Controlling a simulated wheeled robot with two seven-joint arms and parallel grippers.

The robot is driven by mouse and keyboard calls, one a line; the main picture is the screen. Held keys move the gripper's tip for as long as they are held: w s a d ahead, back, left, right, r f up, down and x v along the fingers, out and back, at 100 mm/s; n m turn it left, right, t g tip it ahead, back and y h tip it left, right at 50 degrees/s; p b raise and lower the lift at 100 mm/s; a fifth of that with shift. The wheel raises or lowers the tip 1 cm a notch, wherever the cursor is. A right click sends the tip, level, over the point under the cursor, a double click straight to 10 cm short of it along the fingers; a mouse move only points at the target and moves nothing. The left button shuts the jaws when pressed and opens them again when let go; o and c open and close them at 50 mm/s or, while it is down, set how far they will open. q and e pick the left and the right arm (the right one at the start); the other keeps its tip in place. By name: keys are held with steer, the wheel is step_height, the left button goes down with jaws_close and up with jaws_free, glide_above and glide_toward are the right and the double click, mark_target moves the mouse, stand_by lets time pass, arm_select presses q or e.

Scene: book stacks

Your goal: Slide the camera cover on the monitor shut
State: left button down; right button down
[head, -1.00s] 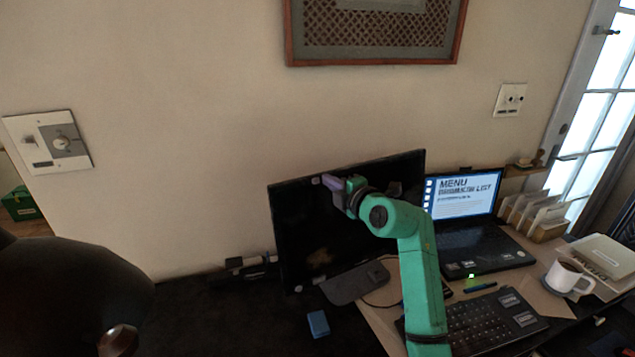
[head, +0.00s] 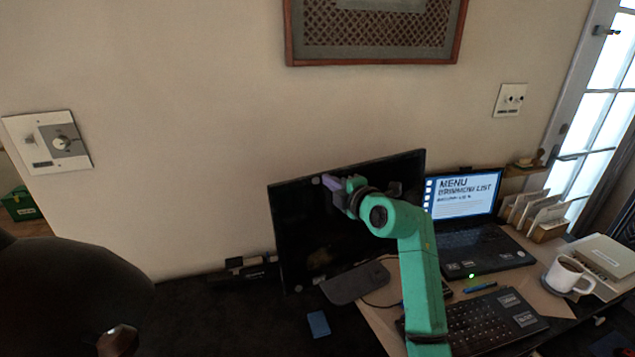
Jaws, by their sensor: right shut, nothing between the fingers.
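The black monitor (head: 300,235) stands against the wall, left of the laptop. A small light-grey patch (head: 316,181) shows at its top edge; it may be the camera cover, but it is too small to tell how far it is slid. My right gripper (head: 331,183) is shut and empty, at the monitor's top edge just right of the patch. I cannot tell whether its fingertips touch the cover or the monitor. My right arm hides part of the screen's right side. My left gripper is not in view.
A laptop (head: 470,240) with a lit screen, a keyboard (head: 490,320) and a white mug (head: 566,275) stand to the right. A blue block (head: 318,324) lies in front of the monitor.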

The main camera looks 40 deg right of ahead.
steer(key=shift+w+a+p, duration=0.2)
steer(key=shift+a+p, duration=0.55)
steer(key=shift+a, duration=0.6)
stand_by(0.3)
steer(key=d+p+v, duration=0.1)
steer(key=v, duration=0.6)
stand_by(0.3)
steer(key=shift+s, duration=0.1)
